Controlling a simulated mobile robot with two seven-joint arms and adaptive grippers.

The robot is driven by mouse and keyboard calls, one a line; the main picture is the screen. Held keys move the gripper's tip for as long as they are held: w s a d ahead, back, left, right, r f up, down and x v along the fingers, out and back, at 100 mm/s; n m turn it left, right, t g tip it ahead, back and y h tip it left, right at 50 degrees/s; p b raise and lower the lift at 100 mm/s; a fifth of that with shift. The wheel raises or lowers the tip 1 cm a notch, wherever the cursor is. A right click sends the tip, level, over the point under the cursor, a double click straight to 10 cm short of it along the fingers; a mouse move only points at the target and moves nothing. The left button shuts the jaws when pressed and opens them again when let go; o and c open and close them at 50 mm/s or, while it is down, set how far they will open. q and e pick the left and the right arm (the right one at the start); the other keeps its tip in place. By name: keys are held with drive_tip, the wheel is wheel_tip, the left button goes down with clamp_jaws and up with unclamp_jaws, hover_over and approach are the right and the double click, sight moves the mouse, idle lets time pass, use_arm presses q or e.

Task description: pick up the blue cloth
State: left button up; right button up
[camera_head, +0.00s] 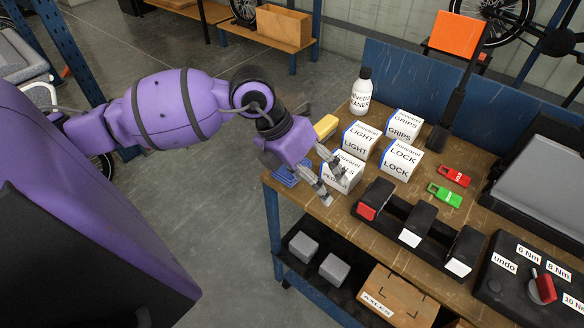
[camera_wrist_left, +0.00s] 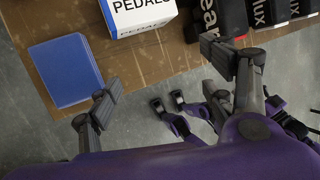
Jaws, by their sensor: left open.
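The blue cloth (camera_wrist_left: 66,70) is a flat blue square at the bench edge, in the upper left of the left wrist view. In the head view only a bit of the blue cloth (camera_head: 284,177) shows, beside and partly behind my left gripper. My left gripper (camera_head: 328,178) is open and empty, above the bench's near left corner by the PEDALS box. In the left wrist view, my left gripper (camera_wrist_left: 160,82) has its fingers spread, with the cloth beyond the left finger and not between them.
The white PEDALS box (camera_wrist_left: 140,14) stands close to the cloth, with LIGHT (camera_head: 359,139), GRIPS (camera_head: 403,125) and LOCK (camera_head: 400,159) boxes around it. A yellow block (camera_head: 325,127) and a white bottle (camera_head: 361,92) stand behind. A black divided holder (camera_head: 415,222) lies to the right.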

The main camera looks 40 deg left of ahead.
sight(284, 171)
use_arm(q)
drive_tip(key=a+y, duration=0.1)
drive_tip(key=a, duration=0.2)
drive_tip(key=w+a+r+y, duration=0.1)
drive_tip(key=a, duration=0.2)
drive_tip(key=w+a+r+y, duration=0.1)
drive_tip(key=a+y, duration=0.1)
drive_tip(key=a, duration=0.1)
drive_tip(key=shift+w+a+r+n, duration=0.1)
drive_tip(key=shift+w+a+n, duration=0.1)
drive_tip(key=shift+n, duration=0.1)
drive_tip(key=shift+a+f, duration=0.15)
drive_tip(key=shift+f, duration=0.2)
drive_tip(key=x, duration=0.6)
drive_tip(key=shift+w+f, duration=0.1)
drive_tip(key=shift+w, duration=0.25)
drive_tip(key=shift+f, duration=0.2)
drive_tip(key=shift+f, duration=0.25)
drive_tip(key=c, duration=1.2)
drive_tip(key=shift+s, duration=0.1)
